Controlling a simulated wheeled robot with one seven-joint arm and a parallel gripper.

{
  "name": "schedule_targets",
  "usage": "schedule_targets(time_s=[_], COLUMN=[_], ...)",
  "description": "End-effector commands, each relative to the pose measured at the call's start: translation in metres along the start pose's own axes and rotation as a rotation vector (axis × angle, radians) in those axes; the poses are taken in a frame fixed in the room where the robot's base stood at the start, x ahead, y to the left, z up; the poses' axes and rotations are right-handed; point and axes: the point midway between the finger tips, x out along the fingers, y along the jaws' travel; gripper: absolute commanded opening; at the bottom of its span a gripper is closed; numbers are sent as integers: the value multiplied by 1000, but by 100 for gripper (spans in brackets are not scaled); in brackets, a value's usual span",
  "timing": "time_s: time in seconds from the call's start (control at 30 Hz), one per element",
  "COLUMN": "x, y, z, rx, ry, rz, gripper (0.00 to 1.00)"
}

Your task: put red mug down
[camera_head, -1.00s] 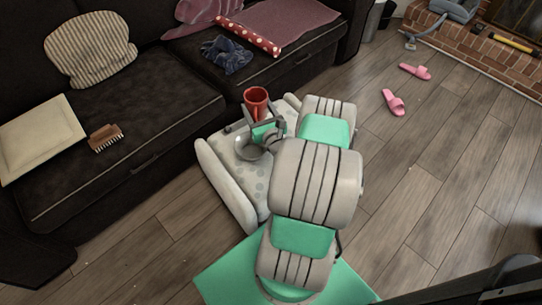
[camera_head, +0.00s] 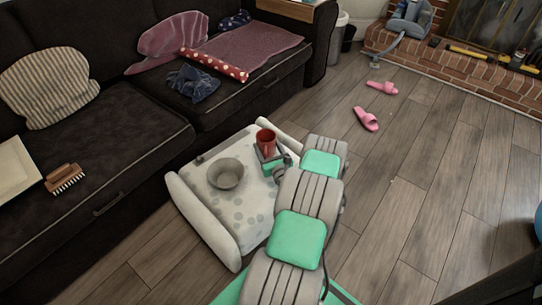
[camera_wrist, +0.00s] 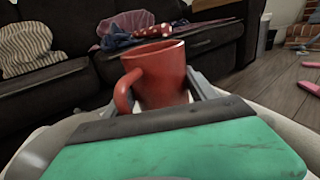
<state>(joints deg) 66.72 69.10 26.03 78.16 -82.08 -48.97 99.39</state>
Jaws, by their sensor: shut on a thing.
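The red mug (camera_head: 266,142) is upright in my gripper (camera_head: 270,152), over the far right part of a pale spotted surface (camera_head: 248,206) with raised white side rolls. In the wrist view, the red mug (camera_wrist: 161,75) sits between the two fingers of my gripper (camera_wrist: 163,90), its handle toward the left and near the camera. The gripper is shut on the mug. The mug's base is hidden, so I cannot tell whether it touches the surface. A grey bowl (camera_head: 226,174) stands on the spotted surface, left of the mug.
A dark sofa (camera_head: 110,140) runs along the left and back, holding a brush (camera_head: 65,178), a striped cushion (camera_head: 45,85), a blue cloth (camera_head: 193,84) and a red dotted roll (camera_head: 214,64). Pink slippers (camera_head: 366,119) lie on the open wooden floor at right. A brick hearth (camera_head: 455,70) is behind.

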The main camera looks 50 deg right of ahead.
Motion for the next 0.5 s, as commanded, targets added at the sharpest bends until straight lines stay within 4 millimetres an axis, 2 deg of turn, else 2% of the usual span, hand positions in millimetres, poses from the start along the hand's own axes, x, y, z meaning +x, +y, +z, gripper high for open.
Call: schedule_targets(time_s=[0.03, 0.3, 0.4, 0.5], x=[5, 18, 17, 18], y=[-8, -26, -24, -24], z=[-16, -43, -65, -67], rx=[-3, -3, -1, -3], ry=[-4, -4, -2, -4], rz=[-1, 0, 1, 1], gripper=[9, 9, 9, 9])
